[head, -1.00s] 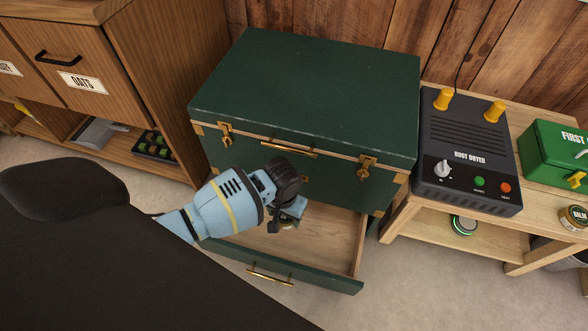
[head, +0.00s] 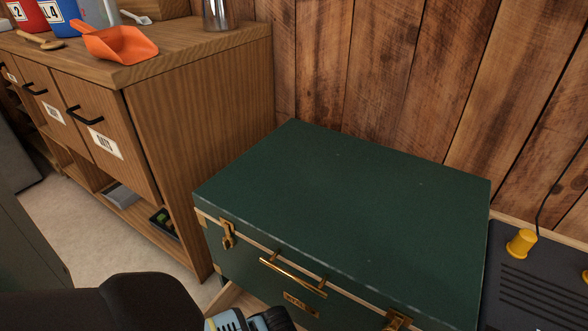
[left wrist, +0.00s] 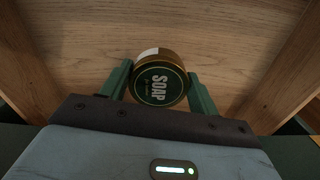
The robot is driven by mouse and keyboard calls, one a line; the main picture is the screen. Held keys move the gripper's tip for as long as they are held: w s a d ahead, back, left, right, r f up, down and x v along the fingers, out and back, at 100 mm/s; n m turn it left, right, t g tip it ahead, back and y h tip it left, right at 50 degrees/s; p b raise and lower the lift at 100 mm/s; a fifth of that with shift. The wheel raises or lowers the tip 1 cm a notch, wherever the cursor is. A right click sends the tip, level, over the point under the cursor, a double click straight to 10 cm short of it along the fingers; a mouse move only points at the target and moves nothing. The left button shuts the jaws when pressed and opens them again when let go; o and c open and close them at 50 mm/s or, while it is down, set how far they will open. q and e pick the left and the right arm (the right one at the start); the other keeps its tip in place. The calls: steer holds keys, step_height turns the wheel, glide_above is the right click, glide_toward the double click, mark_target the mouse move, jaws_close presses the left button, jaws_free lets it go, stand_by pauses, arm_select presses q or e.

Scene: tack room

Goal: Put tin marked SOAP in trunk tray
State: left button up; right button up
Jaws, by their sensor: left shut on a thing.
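A round tin marked SOAP (left wrist: 160,85), with a dark green label and gold rim, shows in the left wrist view. My left gripper (left wrist: 160,92) is shut on it, one green finger on each side. Behind the tin is the pale wooden inside of the trunk's pulled-out drawer (left wrist: 85,35). I cannot tell whether the tin touches the wood. In the head view the green trunk (head: 350,195) has its lid down, and only part of my left wrist shows at the bottom edge; the tin is out of frame there. My right gripper is not in view.
A wooden cabinet (head: 200,130) stands left of the trunk, with an orange scoop (head: 115,42) on top. A dark boot dryer (head: 530,280) is at the right. A plank wall (head: 400,80) is close behind the trunk.

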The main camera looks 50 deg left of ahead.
arm_select(q)
step_height(320, 180, down, 6)
steer(key=b, duration=0.3)
steer(key=shift+r, duration=0.2)
steer(key=shift+f+b, duration=0.3)
steer(key=shift+f, duration=0.25)
step_height(320, 180, down, 3)
steer(key=shift+f+b, duration=0.1)
steer(key=shift+b, duration=1.05)
steer(key=shift+f, duration=0.15)
steer(key=o, duration=1.1)
